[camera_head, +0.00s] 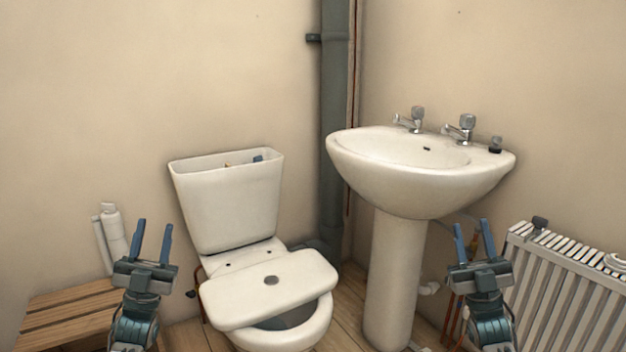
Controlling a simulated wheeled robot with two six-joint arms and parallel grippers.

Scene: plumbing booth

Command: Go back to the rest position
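My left gripper (152,241) is raised at the lower left, in front of the wall and left of the toilet. Its two blue fingers point up and stand apart with nothing between them. My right gripper (474,242) is raised at the lower right, between the sink pedestal and the radiator in the picture. Its blue fingers are also apart and empty. Both grippers stand at about the same height, and neither is seen holding anything.
A toilet (285,334) has an open cistern (228,205); the cistern lid (270,290) lies across the bowl. A pedestal sink (400,170) with two taps stands right of it. A radiator (580,290) is far right, a wooden slatted bench (70,312) lower left.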

